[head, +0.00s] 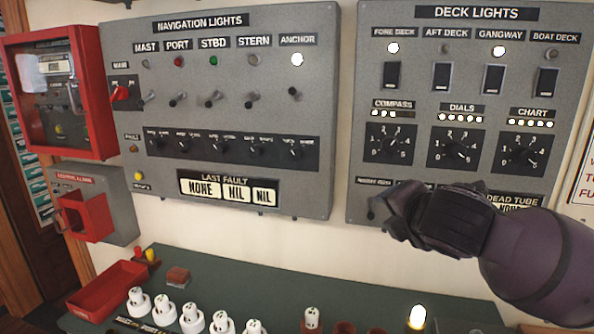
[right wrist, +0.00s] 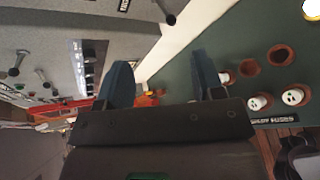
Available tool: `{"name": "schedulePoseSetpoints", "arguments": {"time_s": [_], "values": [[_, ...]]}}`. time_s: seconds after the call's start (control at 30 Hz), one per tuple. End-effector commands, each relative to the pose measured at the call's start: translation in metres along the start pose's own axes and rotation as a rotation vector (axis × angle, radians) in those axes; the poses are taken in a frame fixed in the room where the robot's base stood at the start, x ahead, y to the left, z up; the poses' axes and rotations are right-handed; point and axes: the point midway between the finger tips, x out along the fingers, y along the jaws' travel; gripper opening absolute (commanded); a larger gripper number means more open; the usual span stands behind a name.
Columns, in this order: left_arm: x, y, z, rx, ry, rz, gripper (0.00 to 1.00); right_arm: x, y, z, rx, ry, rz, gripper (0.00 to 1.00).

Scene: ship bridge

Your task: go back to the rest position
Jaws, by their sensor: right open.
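My right gripper (head: 385,212) is in front of the lower left part of the deck lights panel (head: 420,110) in the head view. In the right wrist view its two fingers (right wrist: 160,85) stand apart with nothing between them. A small lever (head: 371,206) at the panel's lower left is close beside the fingers; I cannot tell whether they touch. My gripper and forearm hide part of the panel's bottom row. My left gripper does not show.
The navigation lights panel (head: 225,130) is to the left, with a red-framed box (head: 92,90) and a red-fronted alarm box (head: 95,215) beside it. Below, a green bench (head: 260,285) carries a red tray (head: 108,290), several white fuses (head: 190,318) and a lit bulb (head: 417,316).

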Motion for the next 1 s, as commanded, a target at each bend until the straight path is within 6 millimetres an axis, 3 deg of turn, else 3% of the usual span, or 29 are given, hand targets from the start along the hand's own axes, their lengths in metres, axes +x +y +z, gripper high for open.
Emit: {"name": "schedulePoseSetpoints", "arguments": {"time_s": [0.1,0.47,0.77,1.0], "values": [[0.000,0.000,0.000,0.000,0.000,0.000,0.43,0.004,-0.036,-0.027,0.153,0.054,-0.051,0.62],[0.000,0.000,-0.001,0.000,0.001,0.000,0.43,-0.005,-0.136,-0.085,0.649,0.111,-0.233,0.62],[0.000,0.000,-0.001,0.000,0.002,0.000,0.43,-0.031,-0.221,-0.118,1.082,0.045,-0.419,0.62],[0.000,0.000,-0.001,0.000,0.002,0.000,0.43,-0.065,-0.291,-0.138,1.426,-0.099,-0.575,0.62]]}}
